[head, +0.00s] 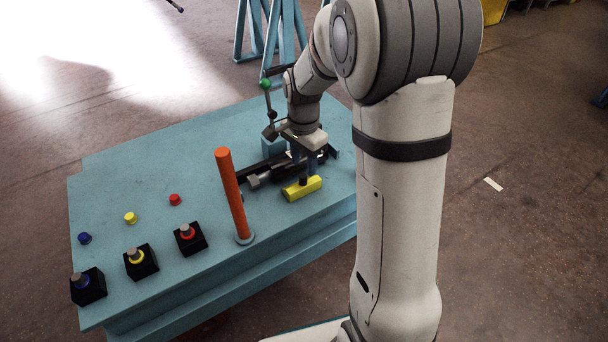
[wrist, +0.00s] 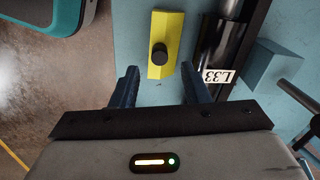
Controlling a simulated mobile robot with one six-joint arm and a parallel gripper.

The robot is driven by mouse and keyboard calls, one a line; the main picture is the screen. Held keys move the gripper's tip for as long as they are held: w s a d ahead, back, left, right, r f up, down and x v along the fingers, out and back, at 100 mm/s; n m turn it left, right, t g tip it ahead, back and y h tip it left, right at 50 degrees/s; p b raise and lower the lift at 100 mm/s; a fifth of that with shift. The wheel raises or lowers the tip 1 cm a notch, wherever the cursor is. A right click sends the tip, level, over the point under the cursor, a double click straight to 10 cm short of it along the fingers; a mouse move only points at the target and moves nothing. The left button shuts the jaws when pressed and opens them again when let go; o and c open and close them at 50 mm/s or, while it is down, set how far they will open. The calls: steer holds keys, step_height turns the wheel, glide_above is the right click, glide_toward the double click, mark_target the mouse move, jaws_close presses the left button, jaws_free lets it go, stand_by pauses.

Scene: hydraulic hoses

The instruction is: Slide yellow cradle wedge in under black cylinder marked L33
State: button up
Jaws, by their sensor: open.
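The yellow cradle wedge (head: 309,187) lies on the blue table near its right front edge, with a black knob standing up from its top. In the wrist view the wedge (wrist: 171,28) and its knob (wrist: 159,53) are ahead of my gripper (wrist: 160,69). The gripper is open and empty, and its fingertips line up either side of the knob in the picture. The black cylinder (wrist: 212,50) with the white L33 label (wrist: 217,76) lies to the right of the wedge, apart from it. In the head view my gripper (head: 304,169) partly hides the cylinder.
An orange post (head: 231,192) stands on the table left of the wedge. Black blocks with coloured rings (head: 141,260) and small coloured caps (head: 130,217) are farther left. A blue block (wrist: 277,66) and a dark rod lie right of the cylinder. The table's left middle is clear.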

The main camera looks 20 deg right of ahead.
mark_target(303, 175)
step_height(303, 175, down, 5)
steer(key=shift+r+b, duration=0.2)
steer(key=shift+b, duration=0.55)
steer(key=shift+c, duration=0.2)
jaws_close()
